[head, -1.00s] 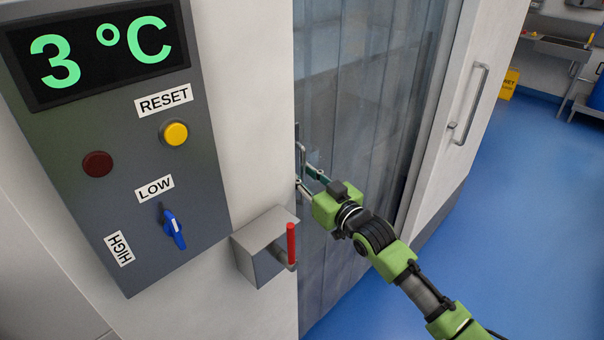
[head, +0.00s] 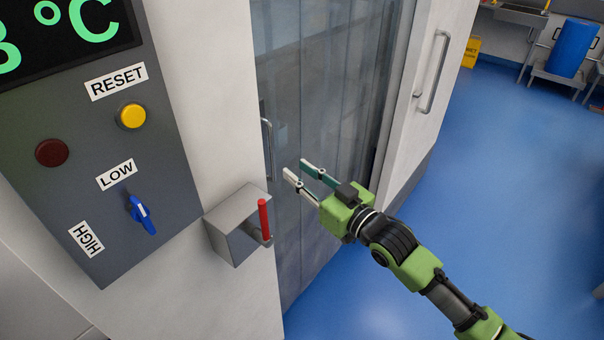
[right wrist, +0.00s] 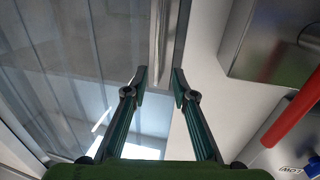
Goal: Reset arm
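My right gripper (head: 298,172) is open and empty in front of the strip curtain in the head view. Its fingertips are apart from the metal handle (head: 268,148) at the left edge of the curtain doorway. In the right wrist view the two fingers (right wrist: 160,78) stand apart with nothing between them, and the handle bar (right wrist: 160,40) shows beyond them. My left gripper is not in view.
A grey panel (head: 165,190) with a yellow RESET button (head: 131,116), a dark red light (head: 52,153) and a blue switch (head: 142,214) is at left. A metal box (head: 232,222) with a red lever (head: 264,219) juts from the wall. Blue floor (head: 480,190) is clear at right.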

